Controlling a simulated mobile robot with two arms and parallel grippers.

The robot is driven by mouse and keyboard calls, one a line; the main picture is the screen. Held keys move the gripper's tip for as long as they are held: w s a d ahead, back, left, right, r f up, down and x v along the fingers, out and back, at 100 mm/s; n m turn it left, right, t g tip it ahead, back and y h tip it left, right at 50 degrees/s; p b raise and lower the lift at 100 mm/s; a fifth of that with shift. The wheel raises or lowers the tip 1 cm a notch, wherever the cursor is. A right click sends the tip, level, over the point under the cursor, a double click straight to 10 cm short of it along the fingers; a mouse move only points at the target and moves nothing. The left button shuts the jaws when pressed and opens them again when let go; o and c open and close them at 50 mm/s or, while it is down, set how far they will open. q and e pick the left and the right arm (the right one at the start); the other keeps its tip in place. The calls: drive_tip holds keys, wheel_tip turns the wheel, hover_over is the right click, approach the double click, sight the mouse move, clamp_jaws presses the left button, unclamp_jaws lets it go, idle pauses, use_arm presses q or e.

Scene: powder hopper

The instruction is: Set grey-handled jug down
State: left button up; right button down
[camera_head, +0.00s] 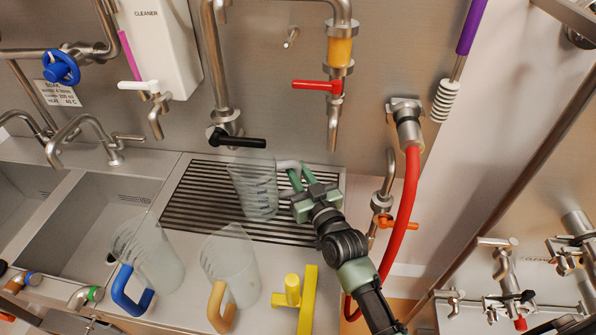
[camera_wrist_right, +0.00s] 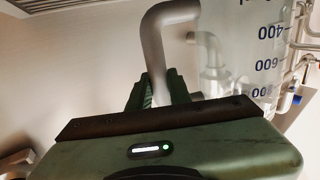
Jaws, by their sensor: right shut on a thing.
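The grey-handled jug (camera_head: 253,190) is a clear measuring jug with blue markings. In the head view it is over the dark slatted drain grate (camera_head: 185,215), slightly tilted in the picture. I cannot tell whether its base touches the grate. My right gripper (camera_head: 300,177) is shut on its grey handle (camera_head: 288,164), to the right of the jug. In the right wrist view the grey handle (camera_wrist_right: 158,45) runs down between the green fingers (camera_wrist_right: 160,92), and the jug's marked wall (camera_wrist_right: 265,50) is at the right. My left gripper is not in view.
A blue-handled jug (camera_head: 150,255) and an orange-handled jug (camera_head: 231,268) stand on the front counter, with a yellow object (camera_head: 293,295) to their right. A black-levered tap (camera_head: 235,140) and a red-levered tap (camera_head: 330,87) hang above the grate. A red hose (camera_head: 411,190) hangs at the right.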

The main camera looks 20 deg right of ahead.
drive_tip(key=shift+f, duration=0.1)
drive_tip(key=c, duration=1.3)
unclamp_jaws()
drive_tip(key=shift+f, duration=0.1)
